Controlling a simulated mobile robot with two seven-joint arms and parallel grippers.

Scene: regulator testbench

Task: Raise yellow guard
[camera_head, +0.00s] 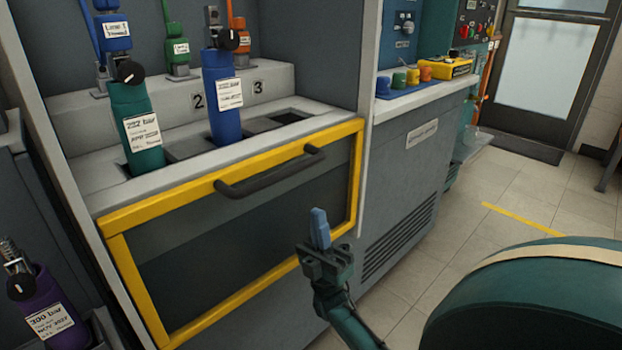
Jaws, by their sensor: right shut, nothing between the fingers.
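The yellow-framed guard (219,313) with a dark see-through panel hangs down on the front of the test bench. Its dark bar handle (270,172) runs along the upper edge. My right gripper (319,222) is in front of the guard's lower right part, below and right of the handle. Its blue-grey fingers point up and are shut, with nothing between them. I cannot tell how far it is from the guard, but it does not hold the handle. My left gripper is out of view.
Behind the guard's top edge, a green cylinder (138,130) and a blue cylinder (222,95) stand in bench slots; another slot (282,119) is empty. A purple cylinder (48,305) stands at lower left. A side counter (430,95) holds coloured caps.

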